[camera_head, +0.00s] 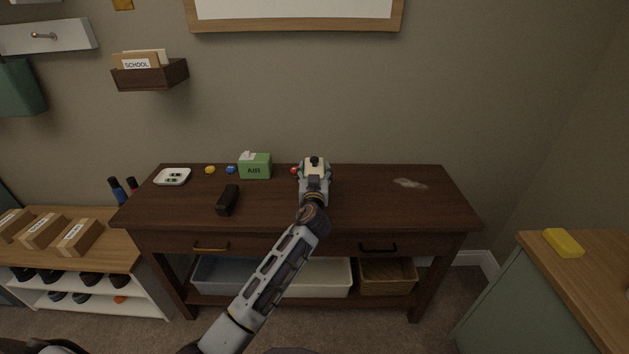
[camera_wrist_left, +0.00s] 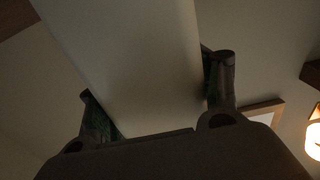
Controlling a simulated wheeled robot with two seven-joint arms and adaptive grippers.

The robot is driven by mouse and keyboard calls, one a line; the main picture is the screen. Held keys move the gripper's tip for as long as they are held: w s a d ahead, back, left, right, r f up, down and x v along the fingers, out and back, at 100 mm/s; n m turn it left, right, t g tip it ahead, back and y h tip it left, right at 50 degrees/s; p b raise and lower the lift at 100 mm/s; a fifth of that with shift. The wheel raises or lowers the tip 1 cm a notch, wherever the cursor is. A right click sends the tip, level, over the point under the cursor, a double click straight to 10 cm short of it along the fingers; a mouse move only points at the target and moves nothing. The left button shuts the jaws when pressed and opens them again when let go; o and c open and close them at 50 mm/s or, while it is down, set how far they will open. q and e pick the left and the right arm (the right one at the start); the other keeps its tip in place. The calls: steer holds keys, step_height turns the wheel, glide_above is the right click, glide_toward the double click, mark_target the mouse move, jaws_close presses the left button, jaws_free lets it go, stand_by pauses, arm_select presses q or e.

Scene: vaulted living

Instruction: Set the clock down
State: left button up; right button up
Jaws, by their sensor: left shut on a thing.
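My left gripper (camera_head: 314,165) reaches over the middle of the dark wooden console table (camera_head: 370,205), toward its back part. In the left wrist view the two fingers (camera_wrist_left: 160,95) are shut on a large, pale, flat-sided thing, which I take to be the clock (camera_wrist_left: 135,60). Its face does not show there. In the head view the gripper and arm hide most or all of it, and I cannot tell whether it touches the tabletop. My right gripper is not in view.
On the table are a white tray (camera_head: 172,177), a yellow and a blue small thing, a green box (camera_head: 255,166), a red thing beside the gripper, a dark case (camera_head: 228,200) and a pale smudge (camera_head: 411,183). The table's right part is otherwise clear.

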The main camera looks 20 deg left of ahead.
arm_select(q)
step_height(320, 180, down, 3)
steer(key=shift+f, duration=0.15)
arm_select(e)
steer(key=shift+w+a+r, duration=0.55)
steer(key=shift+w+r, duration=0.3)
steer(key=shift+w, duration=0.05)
arm_select(q)
steer(key=shift+b, duration=0.3)
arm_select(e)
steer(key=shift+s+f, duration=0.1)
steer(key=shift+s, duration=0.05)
arm_select(q)
steer(key=shift+f, duration=0.1)
steer(key=o, duration=0.8)
steer(key=shift+c, duration=0.2)
steer(key=o, duration=0.5)
steer(key=shift+c, duration=0.2)
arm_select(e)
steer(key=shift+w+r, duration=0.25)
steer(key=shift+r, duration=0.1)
